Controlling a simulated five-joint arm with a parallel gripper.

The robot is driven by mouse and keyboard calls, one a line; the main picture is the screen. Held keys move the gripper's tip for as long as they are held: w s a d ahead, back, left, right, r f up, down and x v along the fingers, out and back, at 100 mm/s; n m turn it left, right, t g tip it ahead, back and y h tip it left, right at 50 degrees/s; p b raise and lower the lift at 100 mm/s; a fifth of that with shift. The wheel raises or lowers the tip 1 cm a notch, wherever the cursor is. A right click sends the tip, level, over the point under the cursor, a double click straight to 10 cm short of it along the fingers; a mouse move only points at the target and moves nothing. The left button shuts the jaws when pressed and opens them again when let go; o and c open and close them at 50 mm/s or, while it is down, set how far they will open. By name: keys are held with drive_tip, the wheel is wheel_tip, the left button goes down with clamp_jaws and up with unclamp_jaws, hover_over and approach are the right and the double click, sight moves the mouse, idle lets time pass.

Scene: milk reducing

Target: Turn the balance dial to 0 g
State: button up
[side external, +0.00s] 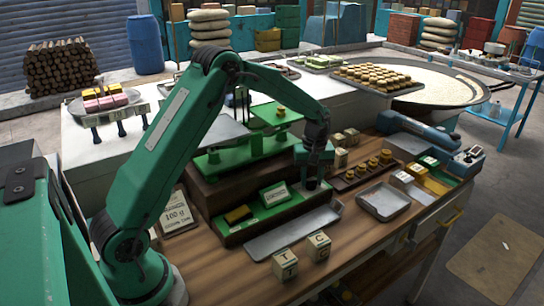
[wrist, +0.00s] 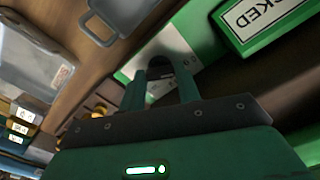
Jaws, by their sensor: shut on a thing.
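My gripper (side external: 312,180) reaches down at the right end of the green front panel (side external: 262,215) of the balance. Its two fingers also show in the wrist view (wrist: 162,82), closed around a dark round knob, the balance dial (wrist: 168,62). The dial's dark lower part (side external: 311,185) shows just under the fingers in the side view. The fingers hide part of the dial and its pale face plate, and I cannot read its setting. The balance (side external: 240,152) stands behind the panel, with green pans on a dark wooden base.
A grey tray (side external: 290,234) lies in front, with lettered blocks (side external: 285,262) nearby. Brass weights (side external: 373,165) in a wooden rack and an empty metal tray (side external: 384,201) are to the right.

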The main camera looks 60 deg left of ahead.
sight(312, 181)
drive_tip(key=shift+r, duration=0.1)
drive_tip(key=o, duration=0.7)
wheel_tip(312, 181, up, 7)
drive_tip(key=shift+f, duration=0.1)
drive_tip(key=shift+r, duration=0.5)
